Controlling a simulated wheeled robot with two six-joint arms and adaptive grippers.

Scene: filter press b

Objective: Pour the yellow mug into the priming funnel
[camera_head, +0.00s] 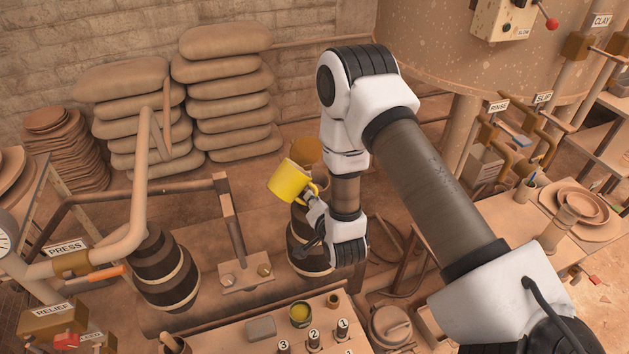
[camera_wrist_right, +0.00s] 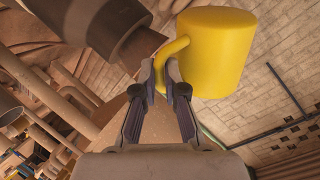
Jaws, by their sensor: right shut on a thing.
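The yellow mug (camera_head: 289,182) is held in the air near the middle of the head view, and it looks tilted. My right gripper (camera_head: 313,196) is shut on its handle. In the right wrist view the mug (camera_wrist_right: 218,52) fills the upper right, with its handle between the fingertips (camera_wrist_right: 161,72). The mug's inside and contents are hidden. An ochre, cup-like piece (camera_head: 307,150) shows just behind the mug; I cannot tell whether it is the priming funnel. My left gripper is out of view.
A dark banded barrel (camera_head: 311,240) stands below my right gripper, partly covered by it. Another barrel (camera_head: 165,270) and the press pipe (camera_head: 140,200) stand to the left. A bench with a small yellow-filled pot (camera_head: 300,314) and numbered posts is in front. Sacks (camera_head: 225,90) are stacked behind.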

